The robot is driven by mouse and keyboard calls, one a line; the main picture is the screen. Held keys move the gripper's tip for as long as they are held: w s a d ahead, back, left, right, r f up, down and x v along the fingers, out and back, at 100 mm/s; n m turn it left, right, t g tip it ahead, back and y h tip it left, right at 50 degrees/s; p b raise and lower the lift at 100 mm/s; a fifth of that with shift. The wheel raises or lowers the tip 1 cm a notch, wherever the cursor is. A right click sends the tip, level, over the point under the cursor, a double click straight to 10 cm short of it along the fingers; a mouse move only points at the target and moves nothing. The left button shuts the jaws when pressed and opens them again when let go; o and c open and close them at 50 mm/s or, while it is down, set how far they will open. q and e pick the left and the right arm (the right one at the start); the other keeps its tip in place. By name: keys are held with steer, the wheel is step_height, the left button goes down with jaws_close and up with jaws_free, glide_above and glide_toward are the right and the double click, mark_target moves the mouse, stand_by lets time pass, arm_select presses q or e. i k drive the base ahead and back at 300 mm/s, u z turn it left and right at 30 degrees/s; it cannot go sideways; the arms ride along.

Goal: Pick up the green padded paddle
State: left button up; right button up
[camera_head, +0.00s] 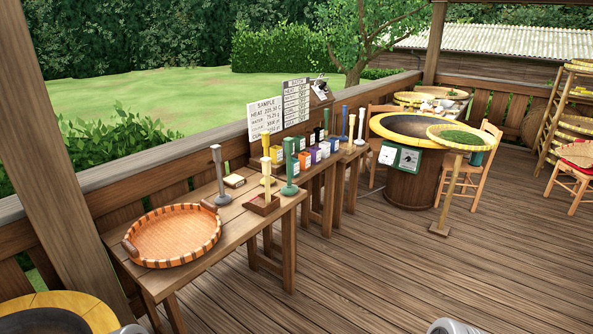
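A green upright tool (289,168), which looks like the green padded paddle, stands on its base near the right end of the front wooden table (225,222). A yellow upright tool (266,178) stands in a small brown wooden block just left of it. A grey upright tool (218,177) stands farther left. Neither gripper shows. Only grey rounded pieces of my own body show at the bottom edge, well short of the green tool. Nothing touches the green tool.
A round orange-rimmed tray (173,234) lies on the table's left part. Several coloured boxes (313,155) and more upright tools stand behind on a second table. A round pan station (411,160) and a stand with a basket (460,137) are farther right. The deck floor (370,270) is clear.

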mark_target(290, 188)
steer(key=z, duration=0.6)
steer(key=i, duration=1.7)
steer(key=u, duration=0.2)
